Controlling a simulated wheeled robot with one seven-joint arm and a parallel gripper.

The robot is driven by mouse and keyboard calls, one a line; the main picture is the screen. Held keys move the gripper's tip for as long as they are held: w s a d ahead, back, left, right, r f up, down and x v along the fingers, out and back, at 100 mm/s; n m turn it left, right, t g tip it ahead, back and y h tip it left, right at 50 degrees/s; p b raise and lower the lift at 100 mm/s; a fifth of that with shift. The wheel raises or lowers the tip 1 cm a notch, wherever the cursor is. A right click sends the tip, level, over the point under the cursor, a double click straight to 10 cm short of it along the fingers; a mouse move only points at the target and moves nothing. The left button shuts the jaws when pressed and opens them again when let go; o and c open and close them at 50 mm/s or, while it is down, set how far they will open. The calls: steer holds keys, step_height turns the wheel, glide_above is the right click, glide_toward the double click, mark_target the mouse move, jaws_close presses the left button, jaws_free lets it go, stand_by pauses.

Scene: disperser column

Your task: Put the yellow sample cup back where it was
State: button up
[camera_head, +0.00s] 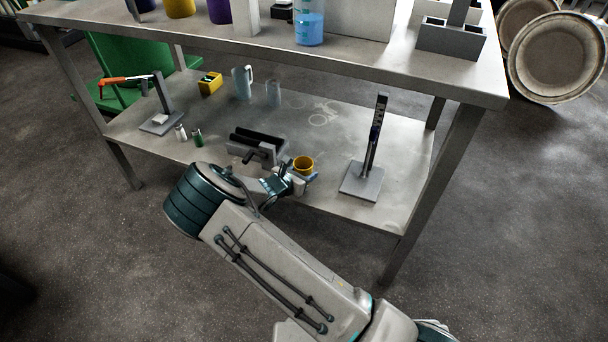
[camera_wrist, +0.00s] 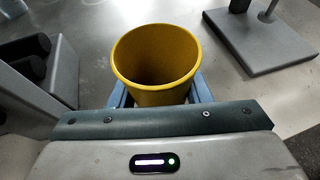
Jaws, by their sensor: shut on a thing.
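The yellow sample cup (camera_head: 303,164) is at the lower shelf (camera_head: 330,215), near its front edge. In the wrist view the cup (camera_wrist: 156,62) is upright, with its open top facing the camera, and its inside looks empty. My gripper (camera_head: 302,176) is shut on the cup, with a blue finger on each side of it in the wrist view (camera_wrist: 158,92). The lower part of the cup is hidden by my gripper. I cannot tell whether its bottom touches the shelf.
A grey holder with black rollers (camera_head: 258,147) stands close left of the cup. A stand on a square base (camera_head: 361,182) is to the right. Bare shelf lies behind the cup.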

steer(key=shift+f, duration=0.1)
steer(key=o, duration=1)
